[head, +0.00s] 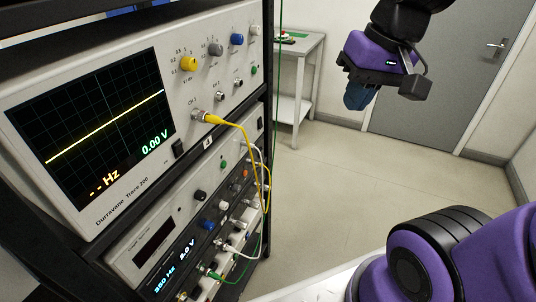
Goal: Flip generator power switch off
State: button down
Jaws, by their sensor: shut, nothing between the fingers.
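The instrument showing a lit "350 Hz, 5.0 V" display (174,269) is low in the rack, seen at a steep angle in the head view; it looks like the generator. I cannot make out its power switch for certain. A small black rocker (260,123) sits at the right end of the panel above it. My gripper (356,104) hangs at the upper right, pointing down, shut and empty. It is well to the right of the rack and touches nothing.
An oscilloscope (87,115) with a flat trace, "0.00 V" and its own black switch (179,148) stands on top. Yellow (240,126), white and green cables loop from the panels' right side. A side table (301,47) and a grey door (455,70) stand behind; the floor between is clear.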

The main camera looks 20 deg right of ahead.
aim_at(262, 151)
jog(key=w+a+f+m+g+y, duration=0.2)
jog(key=w+f+m+g+y, duration=0.1)
jog(key=w+f+m+y, duration=0.95)
jog(key=w+d+f+m+t, duration=0.2)
jog(key=w+f+m+t, duration=0.1)
jog(key=f, duration=0.5)
jog(key=w+d+f+m+t, duration=0.3)
jog(key=f+m+t, duration=0.2)
jog(key=f+t, duration=0.2)
jog(key=w+d+f+m+t, duration=0.3)
jog(key=f+m+t, duration=0.1)
jog(key=f, duration=0.7)
jog(key=shift+w+d+f+m+t, duration=0.2)
jog(key=shift+w+m+t, duration=0.2)
jog(key=shift+m, duration=0.15)
jog(key=shift+h, duration=0.25)
jog(key=x, duration=1.4)
